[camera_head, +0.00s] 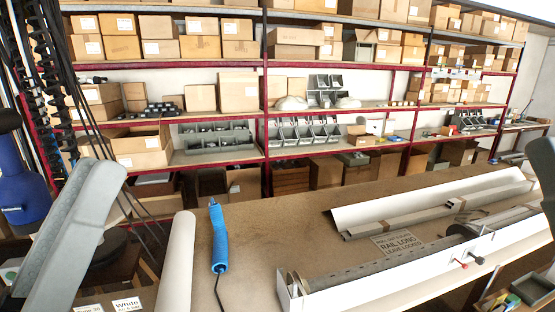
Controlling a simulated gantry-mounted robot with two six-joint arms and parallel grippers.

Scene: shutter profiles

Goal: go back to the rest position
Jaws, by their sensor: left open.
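The grey end of my left arm (72,235) stands large at the left edge, in front of the shelving and left of the bench. The fingers of my left gripper are hard to make out there; nothing shows held in it. A grey part of my right arm (543,165) shows at the right edge, and its gripper is out of the picture. The long metal shutter rail (370,265) lies along the bench front. White and grey profiles (430,203) lie behind it, with a printed rail label (397,243) between.
A blue handheld tool (219,243) is on the brown bench (270,215), beside a white roll (179,262). Another blue tool (20,190) is at the far left. Shelves with cardboard boxes (240,92) and grey bins (215,138) stand behind. The bench's back left is clear.

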